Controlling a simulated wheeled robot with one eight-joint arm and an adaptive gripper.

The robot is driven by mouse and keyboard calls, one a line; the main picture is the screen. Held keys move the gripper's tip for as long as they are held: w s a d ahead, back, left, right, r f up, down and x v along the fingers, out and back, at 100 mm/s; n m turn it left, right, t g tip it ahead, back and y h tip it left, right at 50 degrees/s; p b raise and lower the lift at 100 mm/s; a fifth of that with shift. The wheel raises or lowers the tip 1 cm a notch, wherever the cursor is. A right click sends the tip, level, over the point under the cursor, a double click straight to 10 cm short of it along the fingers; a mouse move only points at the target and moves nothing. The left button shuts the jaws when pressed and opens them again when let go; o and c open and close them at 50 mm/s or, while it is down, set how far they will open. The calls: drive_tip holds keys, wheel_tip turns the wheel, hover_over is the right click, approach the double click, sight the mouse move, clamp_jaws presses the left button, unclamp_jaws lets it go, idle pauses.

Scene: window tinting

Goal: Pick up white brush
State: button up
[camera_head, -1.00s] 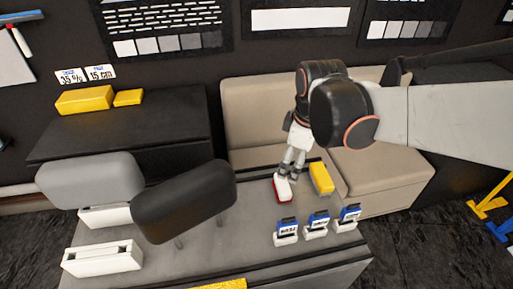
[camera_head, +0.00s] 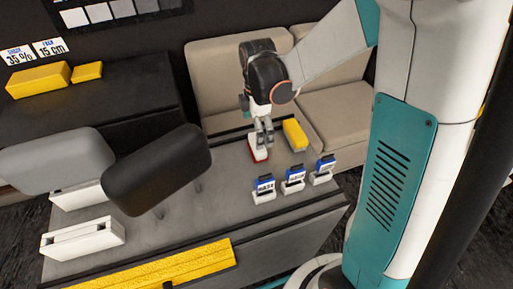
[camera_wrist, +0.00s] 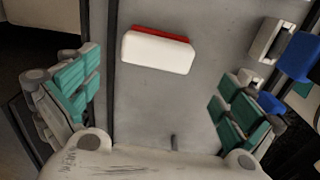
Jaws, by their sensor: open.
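The white brush (camera_wrist: 157,53), a white block with a red strip along one long edge, lies on the grey table top. In the wrist view it is above the middle, beyond and between the fingers. My gripper (camera_wrist: 157,95) is open, with its teal-padded fingers wide apart and nothing between the pads. In the head view my gripper (camera_head: 264,135) is pointed down right over the white brush (camera_head: 258,153), overlapping it. I cannot tell from there whether they touch.
A yellow block (camera_head: 295,134) lies close to the right of the brush. White holders (camera_head: 83,238) and a black pad (camera_head: 157,170) are at the left. A beige sofa (camera_head: 215,85) stands behind the table (camera_head: 190,215).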

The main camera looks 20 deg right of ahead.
drive_tip(key=f+b, duration=0.1)
drive_tip(key=f, duration=0.1)
drive_tip(key=f+b, duration=0.1)
drive_tip(key=f, duration=0.2)
drive_tip(key=f+b, duration=0.1)
drive_tip(key=f, duration=0.1)
drive_tip(key=shift+w+f, duration=0.25)
drive_tip(key=shift+f, duration=0.1)
drive_tip(key=shift+r, duration=0.1)
drive_tip(key=c, duration=1)
